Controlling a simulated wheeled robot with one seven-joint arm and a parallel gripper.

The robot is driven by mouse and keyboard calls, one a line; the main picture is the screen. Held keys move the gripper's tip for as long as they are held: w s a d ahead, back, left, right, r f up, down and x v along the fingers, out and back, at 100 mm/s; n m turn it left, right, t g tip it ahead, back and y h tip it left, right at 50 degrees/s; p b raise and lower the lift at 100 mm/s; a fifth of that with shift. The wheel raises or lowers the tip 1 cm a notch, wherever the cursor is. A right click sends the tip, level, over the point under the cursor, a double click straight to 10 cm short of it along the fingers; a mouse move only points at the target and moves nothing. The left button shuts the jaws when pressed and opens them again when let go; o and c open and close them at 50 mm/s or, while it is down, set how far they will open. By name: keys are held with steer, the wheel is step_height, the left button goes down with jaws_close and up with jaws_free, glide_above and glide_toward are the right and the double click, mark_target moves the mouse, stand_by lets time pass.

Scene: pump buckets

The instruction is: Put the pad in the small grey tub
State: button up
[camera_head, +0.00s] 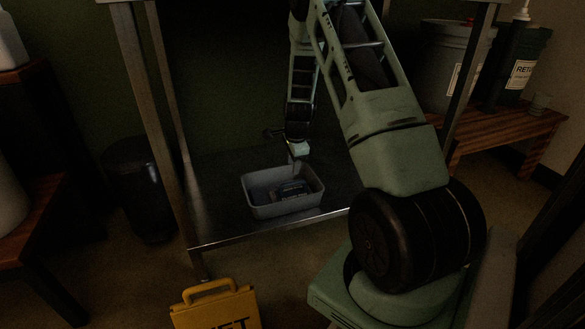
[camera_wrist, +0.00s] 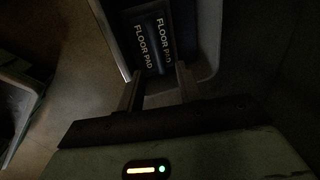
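The small grey tub (camera_head: 258,207) stands on the low metal shelf. The pad (camera_head: 289,190) lies inside it, dark blue with a pale label. In the wrist view the pad (camera_wrist: 152,42) shows "FLOOR PAD" twice, inside the tub's pale wall (camera_wrist: 209,35). My gripper (camera_head: 293,160) is above the tub's back part, pointing down. In the wrist view my gripper (camera_wrist: 160,76) has its two fingers apart, with nothing clearly held between them. The fingertips are close to the pad; I cannot tell whether they touch it.
The metal shelf (camera_head: 215,228) has upright legs at its corners. A yellow wet-floor sign (camera_head: 216,308) stands in front. A dark bin (camera_head: 143,190) is at left. A wooden bench (camera_head: 500,135) at right bears a grey bucket (camera_head: 447,65) and a dark container (camera_head: 520,68).

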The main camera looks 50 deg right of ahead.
steer(key=shift+s+a+r+p, duration=0.15)
steer(key=shift+r+p, duration=0.15)
steer(key=shift+r, duration=0.6)
steer(key=shift+s+a+r+p, duration=0.15)
steer(key=shift+r+p, duration=0.1)
steer(key=shift+r, duration=0.65)
steer(key=a+r+n+y, duration=0.1)
steer(key=a+r+n, duration=0.25)
steer(key=a, duration=0.65)
steer(key=a+r+n+y, duration=0.1)
steer(key=a+r+n, duration=0.3)
steer(key=a, duration=0.6)
steer(key=a+r+n+y, duration=0.1)
steer(key=a+r+n, duration=0.2)
steer(key=a+n, duration=0.5)
steer(key=s+a+r+n+g, duration=0.1)
steer(key=s+a+r+n, duration=0.15)
steer(key=s+a, duration=0.35)
steer(key=s+a+r+n, duration=0.1)
steer(key=s+a+n, duration=0.25)
steer(key=a, duration=0.55)
steer(key=s+a+r+n, duration=0.1)
steer(key=s+a+n, duration=0.1)
steer(key=s+n, duration=0.3)
steer(key=s+a+r+n+h, duration=0.1)
steer(key=s+a+n, duration=0.2)
steer(key=s, duration=0.7)
steer(key=shift+s+n+g, duration=0.2)
steer(key=shift+n+g, duration=0.2)
steer(key=shift+n, duration=0.75)
